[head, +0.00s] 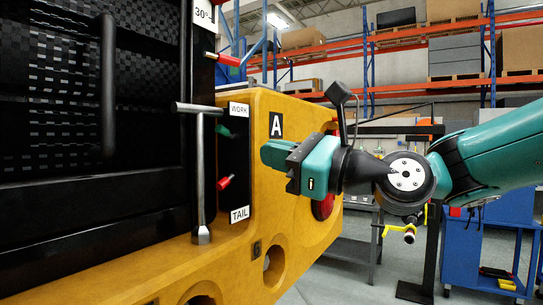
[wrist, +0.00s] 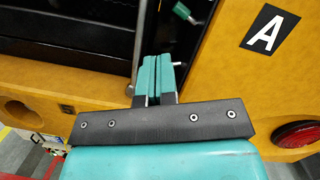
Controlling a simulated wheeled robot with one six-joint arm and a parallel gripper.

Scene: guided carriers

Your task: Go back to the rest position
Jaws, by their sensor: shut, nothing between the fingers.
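My gripper (head: 275,154) is teal and black and sits in front of the yellow carrier (head: 300,225), just below the black "A" label (head: 276,125) in the head view. In the wrist view its two teal fingers (wrist: 159,76) are together with nothing between them. They point toward the dark panel with the WORK (head: 239,109) and TAIL (head: 240,214) labels. That panel has a green toggle (head: 224,131) near WORK and a red toggle (head: 225,183) near TAIL. The green toggle also shows in the wrist view (wrist: 183,12), beyond the fingertips. I cannot tell the exact gap between gripper and carrier.
A metal T-handle (head: 201,170) stands upright left of the panel. A red-tipped lever (head: 222,59) sits beside the 30° label. A red round lamp (head: 323,207) is on the carrier behind my gripper. Shelving (head: 430,40) and a blue cart (head: 480,255) stand in the background.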

